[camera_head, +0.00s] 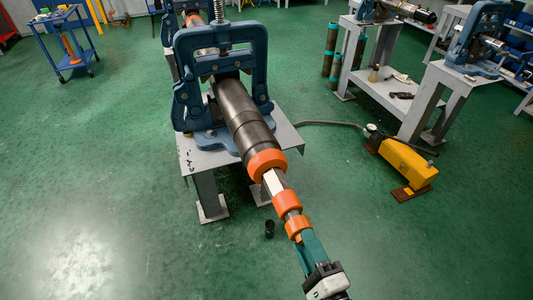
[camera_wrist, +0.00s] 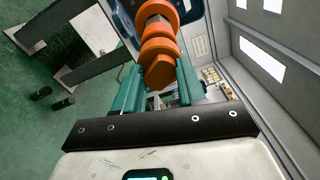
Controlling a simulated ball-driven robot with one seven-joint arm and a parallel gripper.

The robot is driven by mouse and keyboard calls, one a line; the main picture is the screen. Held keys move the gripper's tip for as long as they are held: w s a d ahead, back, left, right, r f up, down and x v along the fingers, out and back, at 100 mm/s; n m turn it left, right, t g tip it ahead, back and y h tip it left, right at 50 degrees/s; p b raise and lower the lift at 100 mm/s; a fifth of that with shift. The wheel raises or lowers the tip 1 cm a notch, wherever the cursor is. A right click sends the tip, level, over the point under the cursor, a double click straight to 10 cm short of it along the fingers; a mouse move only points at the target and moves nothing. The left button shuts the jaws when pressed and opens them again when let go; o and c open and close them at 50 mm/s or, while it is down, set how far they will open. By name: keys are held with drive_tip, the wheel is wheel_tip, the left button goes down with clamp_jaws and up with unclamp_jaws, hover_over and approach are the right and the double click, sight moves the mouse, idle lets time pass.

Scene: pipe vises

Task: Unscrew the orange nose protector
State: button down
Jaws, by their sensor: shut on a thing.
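A dark pipe (camera_head: 243,118) is held in a blue pipe vise (camera_head: 222,75) on a grey stand (camera_head: 288,137) and points toward me. A large orange collar (camera_head: 267,162) sits at its near end. A silver shaft (camera_head: 274,182) runs from there to another orange ring (camera_head: 286,203) and the orange nose protector (camera_head: 296,227) at the tip. My gripper (camera_head: 302,239) is shut on the nose protector with its teal fingers. The wrist view shows the nose protector (camera_wrist: 160,72) between the two fingers, in line with the orange ring (camera_wrist: 158,48). The fingers partly cover its sides.
A yellow pump (camera_head: 405,162) with a hose stands on the floor at right. Another vise (camera_head: 476,38) is on a grey bench at upper right. Small dark cylinders (camera_head: 270,228) stand on the floor near the stand. A blue cart (camera_head: 68,40) is at upper left. The left floor is clear.

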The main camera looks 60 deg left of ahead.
drive_tip(key=shift+s+a+r+n+b, duration=0.15)
drive_tip(key=shift+s+a+n+b, duration=0.15)
drive_tip(key=shift+n, duration=0.3)
drive_tip(key=shift+n+b, duration=0.4)
drive_tip(key=shift+b, duration=0.15)
drive_tip(key=shift+n+g+b, duration=0.4)
drive_tip(key=shift+n+b, duration=2.4)
drive_tip(key=shift+b, duration=0.4)
drive_tip(key=shift+w+n+b, duration=0.1)
drive_tip(key=shift+n+b, duration=1.9)
drive_tip(key=shift+b, duration=0.4)
drive_tip(key=shift+d+r+n+b, duration=0.1)
drive_tip(key=shift+n+b, duration=2)
drive_tip(key=shift+b, duration=0.5)
drive_tip(key=c, duration=1.3)
unclamp_jaws()
drive_tip(key=shift+g, duration=0.3)
clamp_jaws()
drive_tip(key=shift+d+f, duration=0.2)
drive_tip(key=shift+d, duration=0.4)
